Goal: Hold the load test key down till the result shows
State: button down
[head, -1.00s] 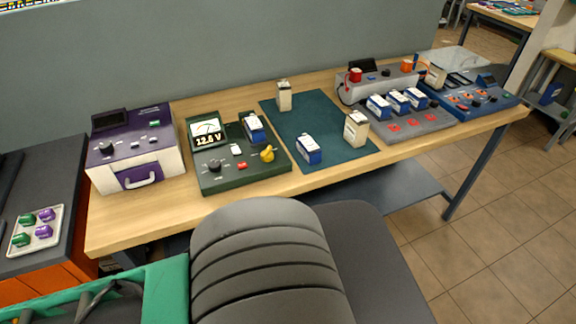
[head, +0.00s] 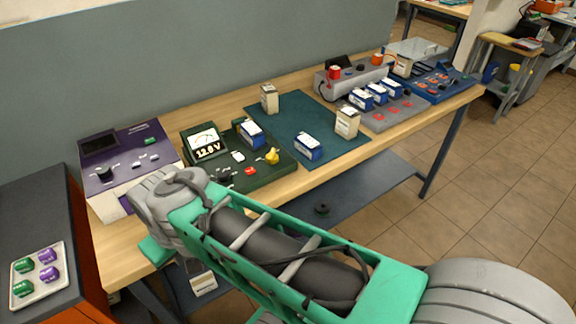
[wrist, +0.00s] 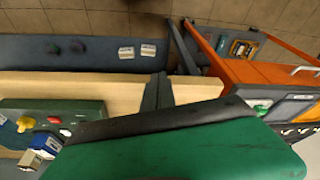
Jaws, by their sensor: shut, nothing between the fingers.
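The green tester (head: 284,172) stands on the bench with a dial and a display reading about 12 V, last digit unclear. It carries a yellow knob (head: 272,157), a red key (head: 250,170), a white key (head: 238,157) and a blue battery (head: 250,134). Key labels are too small to read, so I cannot tell which is the load test key. In the wrist view the tester shows at the left, with the red key (wrist: 54,119). My gripper (wrist: 158,78) is shut and empty, over the bench's front edge, apart from the tester. My arm hides it in the head view.
A purple unit (head: 125,160) stands left of the tester, partly behind my arm. A dark mat (head: 290,115) with batteries lies to its right, then a grey charging rack (head: 400,115). An orange cabinet (wrist: 235,72) and a lower shelf (wrist: 85,50) show in the wrist view.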

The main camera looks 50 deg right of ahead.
jog(key=shift+d, duration=0.3)
jog(key=shift+w+r, duration=0.1)
jog(key=w+d+r+m+t+y+p, duration=0.1)
jog(key=w+d+r+p, duration=0.2)
jog(key=w+d+p, duration=0.15)
jog(key=w+d+r+m+y+p, duration=0.1)
jog(key=w+d+r+p, duration=0.15)
jog(key=w+d, duration=0.3)
jog(key=d+r+m+t+p, duration=0.1)
jog(key=d+m+t+p, duration=0.2)
jog(key=d, duration=1.8)
jog(key=t+p, duration=0.1)
jog(key=p, duration=0.2)
jog(key=shift+s+d+r+m+t+y, duration=0.15)
jog(key=shift+s+r+m+t+y, duration=0.15)
jog(key=shift+s+y, duration=0.1)
jog(key=shift+f, duration=0.1)
